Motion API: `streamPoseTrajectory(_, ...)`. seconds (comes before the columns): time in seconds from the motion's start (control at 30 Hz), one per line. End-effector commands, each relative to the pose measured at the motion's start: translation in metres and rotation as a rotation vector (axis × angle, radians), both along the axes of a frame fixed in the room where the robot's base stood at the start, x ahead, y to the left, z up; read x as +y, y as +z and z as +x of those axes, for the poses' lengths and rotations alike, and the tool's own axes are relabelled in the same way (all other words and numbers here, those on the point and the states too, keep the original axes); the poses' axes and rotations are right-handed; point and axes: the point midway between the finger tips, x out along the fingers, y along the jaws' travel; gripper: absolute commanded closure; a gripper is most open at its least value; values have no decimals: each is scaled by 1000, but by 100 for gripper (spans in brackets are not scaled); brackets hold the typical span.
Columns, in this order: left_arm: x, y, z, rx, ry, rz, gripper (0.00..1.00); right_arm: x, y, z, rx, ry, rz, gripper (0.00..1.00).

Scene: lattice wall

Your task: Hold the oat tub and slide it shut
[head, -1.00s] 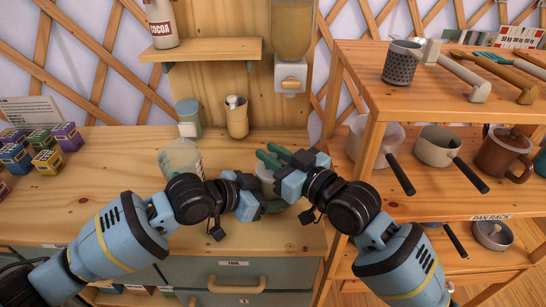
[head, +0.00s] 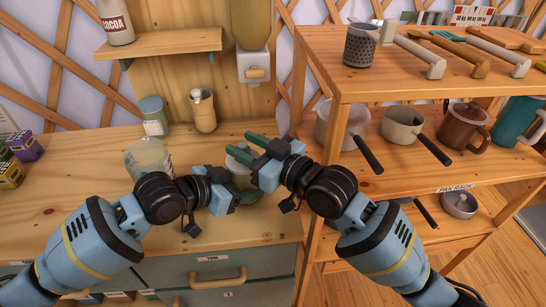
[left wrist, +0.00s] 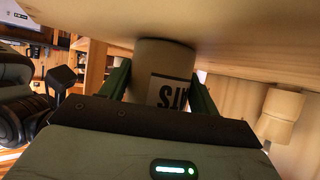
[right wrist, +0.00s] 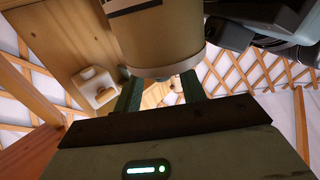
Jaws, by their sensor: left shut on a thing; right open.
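The oat tub (head: 243,184) stands on the wooden counter, partly hidden between my two grippers in the head view. In the left wrist view the tub (left wrist: 165,75) is pale with a dark-lettered label that appears upside down. My left gripper (left wrist: 162,78) is shut on its side; it is the lower one in the head view (head: 232,190). My right gripper (head: 248,146) is open, its green fingers pointing left at the height of the tub's top. In the right wrist view the tub's end (right wrist: 165,62) shows close, just above the open fingers (right wrist: 160,92). Contact there cannot be told.
A clear jar (head: 148,158) stands left of the tub. A lidded canister (head: 153,115) and a tan pitcher (head: 203,112) stand behind. A dispenser (head: 253,65) hangs on the back wall. The pan rack (head: 385,92) rises close on the right.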

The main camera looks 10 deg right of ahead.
Motion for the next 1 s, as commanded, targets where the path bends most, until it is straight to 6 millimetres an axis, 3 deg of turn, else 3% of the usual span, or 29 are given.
streamPoseTrajectory(0.5,1,-1,0,2,2,3,60,-65,-1,-65,1,-1,-4,59)
streamPoseTrajectory(1.0,1,-1,1,2,2,3,60,-74,0,-74,0,-1,0,59)
